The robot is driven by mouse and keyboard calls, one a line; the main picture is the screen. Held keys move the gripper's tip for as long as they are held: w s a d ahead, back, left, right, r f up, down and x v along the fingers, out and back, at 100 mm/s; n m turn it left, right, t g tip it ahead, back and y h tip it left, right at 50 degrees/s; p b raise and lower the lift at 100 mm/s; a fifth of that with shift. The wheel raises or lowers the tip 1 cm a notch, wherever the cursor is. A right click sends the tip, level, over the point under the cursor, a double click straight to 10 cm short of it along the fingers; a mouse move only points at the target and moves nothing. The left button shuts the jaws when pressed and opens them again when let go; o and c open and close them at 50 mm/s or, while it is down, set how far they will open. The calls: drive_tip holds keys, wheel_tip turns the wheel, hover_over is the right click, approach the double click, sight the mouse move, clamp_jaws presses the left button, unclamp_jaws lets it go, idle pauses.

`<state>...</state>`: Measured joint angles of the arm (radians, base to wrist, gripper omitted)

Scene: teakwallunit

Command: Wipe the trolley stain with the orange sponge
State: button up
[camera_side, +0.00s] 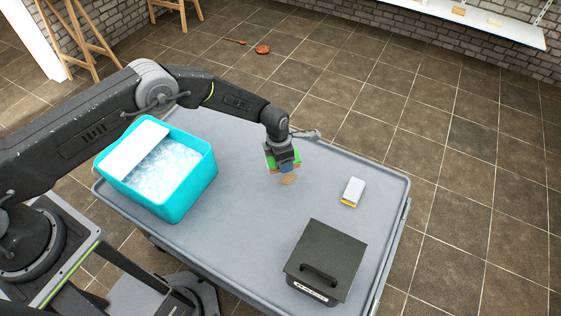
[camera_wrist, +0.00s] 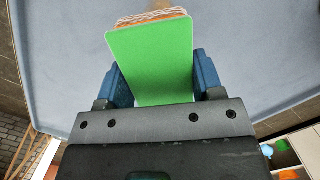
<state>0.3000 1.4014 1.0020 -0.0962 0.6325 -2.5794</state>
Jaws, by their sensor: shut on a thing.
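The sponge (camera_side: 270,160) has a green top face and an orange body. My gripper (camera_side: 286,166) is shut on it, over the middle of the grey trolley top (camera_side: 230,200). In the wrist view the green face of the sponge (camera_wrist: 152,62) sits between my two blue fingers (camera_wrist: 155,80), with an orange edge at its far end. The brown stain (camera_side: 289,180) shows on the trolley just below and in front of the gripper. I cannot tell whether the sponge touches the surface.
A turquoise tub (camera_side: 190,190) with pale, bubbly contents and a white lid part stands at the trolley's left. A black lidded box (camera_side: 325,260) stands at the front right. A small white and yellow block (camera_side: 353,191) lies right of the stain. The trolley's back middle is clear.

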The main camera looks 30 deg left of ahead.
sight(285, 178)
drive_tip(key=shift+f, duration=3.45)
drive_tip(key=shift+d+f, duration=0.6)
drive_tip(key=shift+f, duration=0.05)
drive_tip(key=shift+c, duration=0.2)
drive_tip(key=shift+w+d, duration=0.1)
drive_tip(key=shift+d, duration=0.25)
drive_tip(key=shift+s+d, duration=0.2)
drive_tip(key=shift+d, duration=0.65)
drive_tip(key=shift+w+d+f, duration=0.1)
drive_tip(key=shift+d, duration=0.2)
drive_tip(key=shift+a, duration=0.8)
drive_tip(key=shift+c, duration=0.4)
drive_tip(key=shift+a+r, duration=0.2)
drive_tip(key=shift+a, duration=0.1)
drive_tip(key=shift+a+f, duration=0.2)
drive_tip(key=shift+a, duration=0.6)
drive_tip(key=shift+a+r, duration=0.2)
drive_tip(key=shift+r, duration=4.05)
